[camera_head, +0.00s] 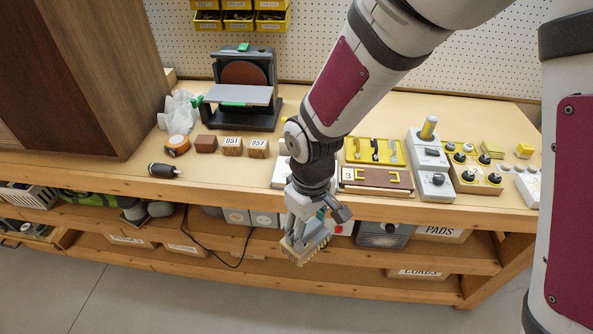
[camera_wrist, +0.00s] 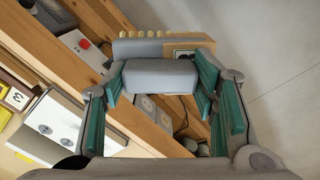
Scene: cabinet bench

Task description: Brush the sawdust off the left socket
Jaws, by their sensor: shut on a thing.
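My gripper (camera_head: 310,222) is shut on a brush (camera_head: 301,249) in front of the bench edge, with its pale bristles downward. In the wrist view the brush's grey grip block (camera_wrist: 158,76) sits between the green finger pads, with its wooden body and bristles (camera_wrist: 140,34) beyond it. A light box with two round fittings (camera_wrist: 58,127) lies at the left of the wrist view; my arm mostly hides it in the head view. I cannot tell whether these fittings are the sockets. No sawdust can be made out.
The bench front edge (camera_head: 232,188) runs behind the brush. A number 3 board (camera_head: 375,181) and a grey switch unit (camera_head: 431,170) stand right of my wrist. Wooden blocks (camera_head: 232,146) and a disc sander (camera_head: 243,95) stand left. Open floor (camera_head: 190,305) lies in front.

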